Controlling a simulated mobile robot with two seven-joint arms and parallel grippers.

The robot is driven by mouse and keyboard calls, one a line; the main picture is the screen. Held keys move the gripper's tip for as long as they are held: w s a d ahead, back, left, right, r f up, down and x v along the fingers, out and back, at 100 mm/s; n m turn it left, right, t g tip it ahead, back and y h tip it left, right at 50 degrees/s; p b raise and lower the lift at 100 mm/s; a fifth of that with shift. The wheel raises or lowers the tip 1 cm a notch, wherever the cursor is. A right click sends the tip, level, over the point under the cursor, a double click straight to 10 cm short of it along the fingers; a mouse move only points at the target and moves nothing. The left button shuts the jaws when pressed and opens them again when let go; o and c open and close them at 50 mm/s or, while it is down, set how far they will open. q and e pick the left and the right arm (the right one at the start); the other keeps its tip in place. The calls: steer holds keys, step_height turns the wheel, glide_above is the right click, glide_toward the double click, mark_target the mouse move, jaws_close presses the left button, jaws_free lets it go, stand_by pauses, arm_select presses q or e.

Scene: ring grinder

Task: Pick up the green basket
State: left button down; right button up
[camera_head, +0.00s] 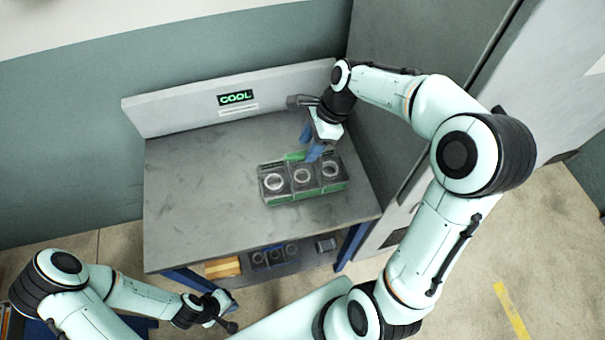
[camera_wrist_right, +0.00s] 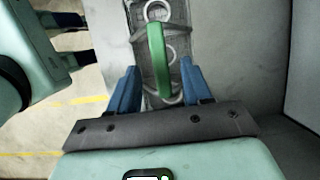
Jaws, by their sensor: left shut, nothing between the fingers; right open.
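The green basket (camera_head: 310,194) sits on the grey table, a long dark box with green edging and several pale rings in a row inside. Its green handle (camera_wrist_right: 157,60) shows in the right wrist view, running lengthwise over the rings. My right gripper (camera_head: 314,152) is open just above the basket's back side. In the right wrist view its blue fingers (camera_wrist_right: 160,88) stand apart on either side of the basket and handle, with nothing held. My left gripper (camera_head: 232,312) is shut and empty, low at the front left, away from the table top.
The grey table (camera_head: 200,200) is clear to the left of the basket. A low back panel with a COOL sign (camera_head: 235,98) stands behind. A grey cabinet wall rises at the right. A lower shelf holds a yellowish block (camera_head: 222,267) and a dark ring holder (camera_head: 272,257).

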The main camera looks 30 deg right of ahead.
mark_target(303, 153)
steer(key=x, duration=0.6)
steer(key=shift+w+a+r, duration=0.1)
steer(key=shift+r, duration=0.1)
jaws_close()
